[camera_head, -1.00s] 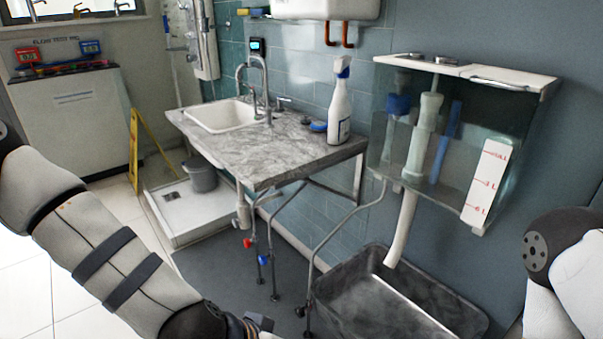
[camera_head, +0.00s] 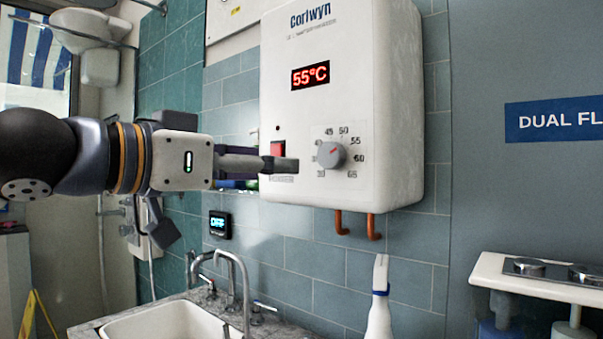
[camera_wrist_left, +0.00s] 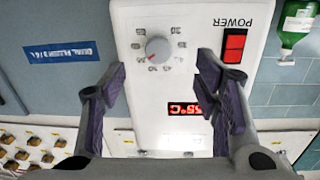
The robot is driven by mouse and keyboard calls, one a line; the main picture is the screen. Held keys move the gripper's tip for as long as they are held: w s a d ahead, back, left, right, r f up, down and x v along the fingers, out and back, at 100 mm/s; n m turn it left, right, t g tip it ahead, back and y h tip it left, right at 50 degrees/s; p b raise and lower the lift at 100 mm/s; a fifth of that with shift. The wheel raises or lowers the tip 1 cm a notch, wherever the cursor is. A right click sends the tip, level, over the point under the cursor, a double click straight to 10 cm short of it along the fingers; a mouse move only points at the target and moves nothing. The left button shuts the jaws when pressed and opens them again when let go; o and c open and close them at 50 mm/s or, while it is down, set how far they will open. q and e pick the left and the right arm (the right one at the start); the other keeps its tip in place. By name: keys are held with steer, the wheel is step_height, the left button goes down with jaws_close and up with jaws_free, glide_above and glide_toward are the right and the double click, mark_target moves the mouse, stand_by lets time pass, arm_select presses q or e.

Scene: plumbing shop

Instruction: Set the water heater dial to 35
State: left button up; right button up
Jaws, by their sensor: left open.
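The white water heater (camera_head: 400,120) hangs on the tiled wall, and its red display (camera_head: 310,75) reads 55°C. Its round grey dial (camera_head: 331,155) has a red pointer line toward the upper right, by the 55 mark. My left gripper (camera_head: 288,165) comes in from the left, with its fingertips in front of the heater's lower face, left of the dial. In the left wrist view the picture is upside down. The dial (camera_wrist_left: 158,49) shows there between and beyond the two open fingers (camera_wrist_left: 160,80), and nothing is held. My right gripper is out of view.
The red power switch (camera_head: 278,148) is left of the dial, partly behind my fingers in the head view. Copper pipes (camera_head: 374,227) come out below the heater. A sink (camera_head: 165,322), a faucet (camera_head: 235,275) and a spray bottle (camera_head: 379,305) stand lower down.

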mark_target(326, 155)
arm_select(q)
steer(key=x, duration=0.4)
steer(key=r+x, duration=0.1)
steer(key=x, duration=0.2)
steer(key=r+x, duration=0.1)
steer(key=x, duration=0.3)
steer(key=shift+w+d+f, duration=0.1)
steer(key=shift+d, duration=0.3)
steer(key=shift+a, duration=0.1)
steer(key=c, duration=1.1)
